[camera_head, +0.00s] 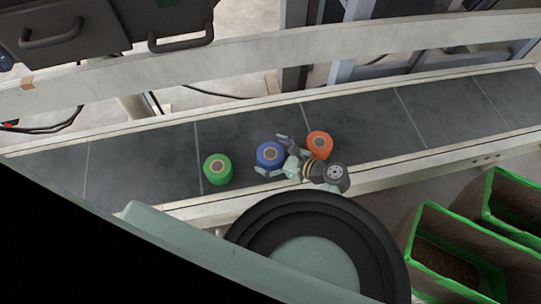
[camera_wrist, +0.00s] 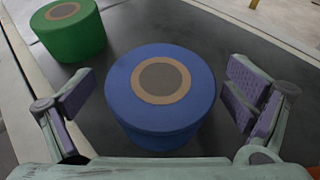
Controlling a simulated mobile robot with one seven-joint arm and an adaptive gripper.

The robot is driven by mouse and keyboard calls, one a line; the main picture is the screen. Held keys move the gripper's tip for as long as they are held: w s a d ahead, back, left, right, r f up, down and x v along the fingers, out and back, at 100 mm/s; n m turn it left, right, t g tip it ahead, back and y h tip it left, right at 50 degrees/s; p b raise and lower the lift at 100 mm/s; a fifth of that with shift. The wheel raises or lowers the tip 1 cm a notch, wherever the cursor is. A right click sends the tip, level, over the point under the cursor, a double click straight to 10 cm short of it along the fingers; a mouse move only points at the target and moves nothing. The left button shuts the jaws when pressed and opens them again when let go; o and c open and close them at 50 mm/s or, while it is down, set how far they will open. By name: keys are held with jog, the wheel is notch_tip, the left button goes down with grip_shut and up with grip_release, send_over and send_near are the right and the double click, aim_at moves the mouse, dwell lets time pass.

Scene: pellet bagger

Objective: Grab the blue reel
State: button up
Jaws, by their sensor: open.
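The blue reel (camera_head: 270,154) stands upright on the grey conveyor belt in the head view, between a green reel (camera_head: 218,169) on its left and an orange reel (camera_head: 320,145) on its right. My gripper (camera_head: 273,155) reaches in from the right, with its fingers on either side of the blue reel. In the wrist view the blue reel (camera_wrist: 160,95) sits between the two open fingers, with a visible gap at each side. Its brown-ringed top faces up. The green reel (camera_wrist: 68,30) shows at the upper left of the wrist view.
The conveyor belt (camera_head: 360,120) runs across the head view, with pale side rails (camera_head: 400,165) along it. Belt to the right of the orange reel is clear. Green-rimmed bins (camera_head: 440,240) stand at the lower right. A dark machine with handles (camera_head: 70,40) is at the upper left.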

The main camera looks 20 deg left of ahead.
jog(key=c, duration=1.4)
jog(key=shift+r, duration=0.25)
